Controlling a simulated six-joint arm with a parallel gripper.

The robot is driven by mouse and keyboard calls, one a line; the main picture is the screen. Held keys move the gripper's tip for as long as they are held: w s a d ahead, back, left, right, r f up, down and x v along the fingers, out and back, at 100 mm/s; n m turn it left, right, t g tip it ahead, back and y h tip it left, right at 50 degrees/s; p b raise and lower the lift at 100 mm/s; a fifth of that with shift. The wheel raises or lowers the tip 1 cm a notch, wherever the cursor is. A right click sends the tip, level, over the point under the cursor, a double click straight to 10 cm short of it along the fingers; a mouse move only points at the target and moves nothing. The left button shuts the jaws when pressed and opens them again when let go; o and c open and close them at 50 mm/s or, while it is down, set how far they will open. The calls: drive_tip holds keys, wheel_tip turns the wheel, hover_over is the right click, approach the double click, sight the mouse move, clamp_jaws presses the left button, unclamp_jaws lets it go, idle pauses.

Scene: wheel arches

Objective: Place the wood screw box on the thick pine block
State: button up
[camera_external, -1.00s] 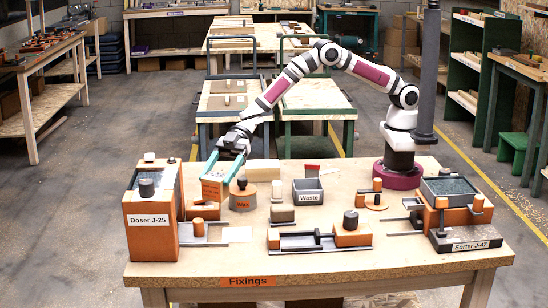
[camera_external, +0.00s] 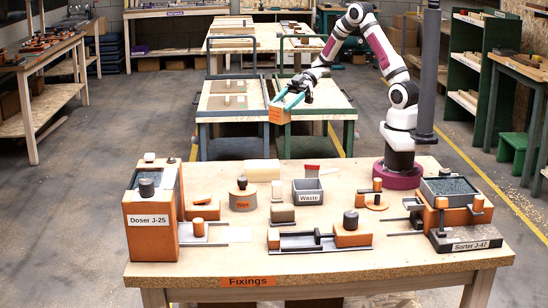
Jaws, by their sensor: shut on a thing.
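My gripper (camera_external: 287,103) has teal fingers and is shut on a small orange box with a label, which I take as the wood screw box (camera_external: 279,116). The label is too small to read. The box hangs in the air, seen in front of the carts behind the workbench. A pale pine block (camera_external: 262,170) lies flat at the back edge of the workbench, below and slightly left of the box in the picture. The box is apart from it, and the block's top looks bare.
A small upright block (camera_external: 277,189) stands near the pine block.

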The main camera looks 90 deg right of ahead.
drive_tip(key=shift+s, duration=0.4)
drive_tip(key=shift+w+a+f, duration=1.2)
drive_tip(key=shift+a+f, duration=0.25)
drive_tip(key=shift+f, duration=0.35)
drive_tip(key=shift+w+a+f, duration=1.15)
drive_tip(key=shift+a+f, duration=0.25)
drive_tip(key=shift+f, duration=0.4)
drive_tip(key=shift+w+a+f, duration=1.2)
drive_tip(key=shift+a+f, duration=0.25)
drive_tip(key=shift+f, duration=0.35)
drive_tip(key=shift+f, duration=0.1)
drive_tip(key=o, duration=1.6)
